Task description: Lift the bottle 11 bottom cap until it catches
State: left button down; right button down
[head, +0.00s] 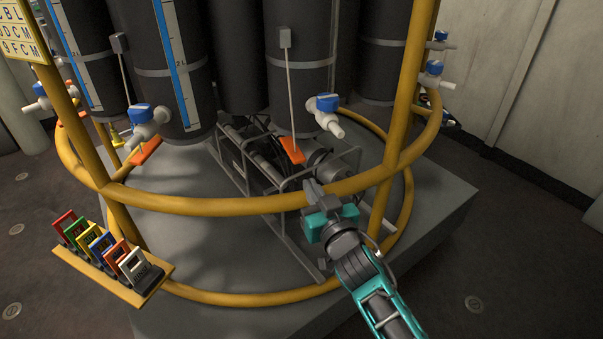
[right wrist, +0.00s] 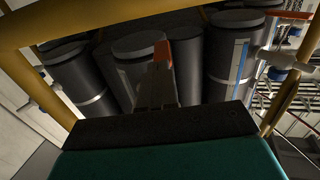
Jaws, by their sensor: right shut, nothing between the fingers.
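Dark grey bottles hang in the ring; I can read no number, so I cannot tell which is bottle 11. The front-right bottle (head: 297,90) has a thin cord running down to an orange tab (head: 292,150) below it. My right gripper (head: 311,188) is shut and empty, at the yellow lower ring just below that tab. In the right wrist view, the shut fingers (right wrist: 158,75) point up at an orange piece (right wrist: 163,52), which seems just beyond the tips; contact is unclear. A round grey bottle end (right wrist: 138,43) shows beside it. My left gripper is not in view.
The yellow ring (head: 240,205) and upright (head: 404,100) stand close around my right gripper. Blue-handled valves (head: 327,103) stick out from bottles. Metal-framed equipment (head: 265,165) sits inside the ring. A rack of coloured tags (head: 155,284) is at lower left.

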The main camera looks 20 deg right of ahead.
jog(key=shift+w+a+b, duration=0.15)
jog(key=shift+w+b, duration=0.25)
jog(key=shift+w, duration=1.1)
jog(key=shift+w+a+b, duration=0.1)
jog(key=shift+w+b, duration=0.25)
jog(key=shift+w, duration=1.45)
jog(key=shift+r, duration=0.15)
